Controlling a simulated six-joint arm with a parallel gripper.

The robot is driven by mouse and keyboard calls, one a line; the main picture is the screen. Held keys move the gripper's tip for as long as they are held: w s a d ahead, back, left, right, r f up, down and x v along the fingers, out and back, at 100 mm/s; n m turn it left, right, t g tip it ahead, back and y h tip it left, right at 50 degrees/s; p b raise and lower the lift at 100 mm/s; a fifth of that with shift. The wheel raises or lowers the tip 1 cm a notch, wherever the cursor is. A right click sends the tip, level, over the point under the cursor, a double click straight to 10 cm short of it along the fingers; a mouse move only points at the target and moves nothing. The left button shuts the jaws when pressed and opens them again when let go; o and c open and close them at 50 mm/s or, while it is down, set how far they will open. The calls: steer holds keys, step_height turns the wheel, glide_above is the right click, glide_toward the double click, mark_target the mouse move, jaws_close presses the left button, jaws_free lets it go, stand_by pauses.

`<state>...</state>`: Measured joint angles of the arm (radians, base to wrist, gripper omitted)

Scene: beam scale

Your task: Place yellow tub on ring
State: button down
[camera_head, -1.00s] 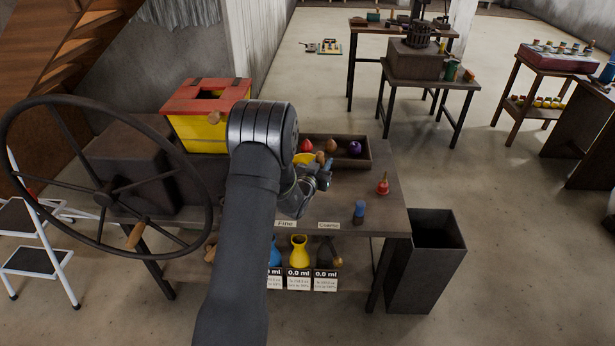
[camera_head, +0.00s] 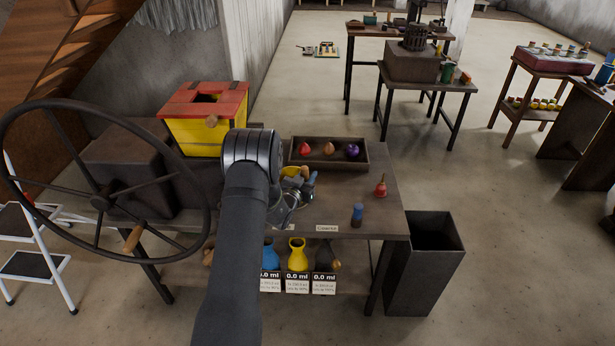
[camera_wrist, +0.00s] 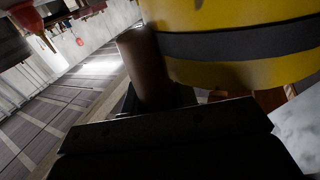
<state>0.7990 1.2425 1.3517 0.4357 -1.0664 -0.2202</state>
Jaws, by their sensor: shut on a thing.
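The yellow tub (camera_head: 288,171) shows as a small yellow piece beside my arm in the head view. In the wrist view the yellow tub (camera_wrist: 240,40) is large and close, with a dark band around it. A brown peg-like handle (camera_wrist: 143,65) stands out from its side, toward my jaws. My gripper (camera_head: 305,186) is shut on the tub, apparently by this handle, over the table to the right of my forearm. The exact contact is hidden. I cannot pick out the ring; my arm covers part of the table.
A tray (camera_head: 362,158) with red, brown and purple bulbs lies behind my gripper. A red bulb (camera_head: 381,186) and a blue-topped piece (camera_head: 357,214) stand at the right. A yellow box with a red lid (camera_head: 182,104) and a large wheel (camera_head: 103,290) are at the left.

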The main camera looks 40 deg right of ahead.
steer(key=shift+f, duration=0.1)
steer(key=c, duration=1.1)
jaws_free()
steer(key=shift+f, duration=0.1)
steer(key=shift+c, duration=0.2)
steer(key=shift+r, duration=0.2)
steer(key=v, duration=1.2)
